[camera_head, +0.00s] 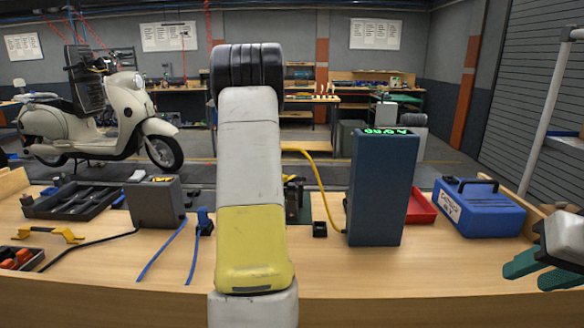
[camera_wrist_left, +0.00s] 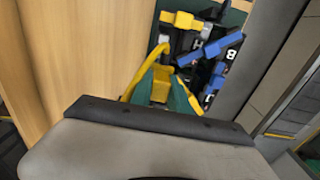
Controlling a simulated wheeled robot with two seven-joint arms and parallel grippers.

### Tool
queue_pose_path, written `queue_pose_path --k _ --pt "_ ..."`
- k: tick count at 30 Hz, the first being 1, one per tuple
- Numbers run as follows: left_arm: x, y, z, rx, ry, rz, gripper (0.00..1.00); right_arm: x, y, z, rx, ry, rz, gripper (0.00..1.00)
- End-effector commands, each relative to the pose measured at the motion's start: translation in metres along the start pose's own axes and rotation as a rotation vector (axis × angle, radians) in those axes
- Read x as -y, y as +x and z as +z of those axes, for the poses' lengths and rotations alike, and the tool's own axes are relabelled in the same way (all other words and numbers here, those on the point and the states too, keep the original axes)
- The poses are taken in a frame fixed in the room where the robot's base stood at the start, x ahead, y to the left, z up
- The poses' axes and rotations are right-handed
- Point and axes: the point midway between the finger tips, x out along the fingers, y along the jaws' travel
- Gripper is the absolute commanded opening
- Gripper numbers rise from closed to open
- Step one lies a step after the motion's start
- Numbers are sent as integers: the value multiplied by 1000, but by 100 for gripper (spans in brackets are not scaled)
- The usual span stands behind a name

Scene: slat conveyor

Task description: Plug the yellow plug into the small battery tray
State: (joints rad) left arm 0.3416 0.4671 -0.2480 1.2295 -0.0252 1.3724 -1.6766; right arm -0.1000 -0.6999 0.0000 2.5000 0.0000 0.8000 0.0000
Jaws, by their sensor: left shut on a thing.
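My left arm fills the middle of the head view and hides its own gripper. In the left wrist view the green fingers of my left gripper (camera_wrist_left: 161,88) are shut on the yellow plug (camera_wrist_left: 159,93). A yellow cable (camera_head: 325,197) runs from the blue tower toward my arm. Just beyond the plug, in the left wrist view, is a dark green tray (camera_wrist_left: 228,17) with a yellow connector (camera_wrist_left: 183,20) and blue connectors (camera_wrist_left: 222,46). I cannot tell if the plug touches it. My right gripper (camera_head: 541,269) is open and empty at the right edge of the head view.
The tall blue tower (camera_head: 383,188) stands right of my arm. Further right are a red tray (camera_head: 421,209) and a blue case (camera_head: 480,207). A grey box (camera_head: 155,203) and blue cables (camera_head: 160,252) lie left of my arm.

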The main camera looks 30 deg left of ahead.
Motion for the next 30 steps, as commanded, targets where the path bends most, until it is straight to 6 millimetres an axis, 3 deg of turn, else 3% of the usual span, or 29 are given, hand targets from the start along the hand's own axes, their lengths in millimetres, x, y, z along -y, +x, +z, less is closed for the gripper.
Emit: queue_pose_path --k 14,30 --pt "-1 5 0 0 -1 1 0 0 0 0 0 0 0 36" --pt "0 56 0 0 -1 1 0 0 0 0 0 0 0 36"
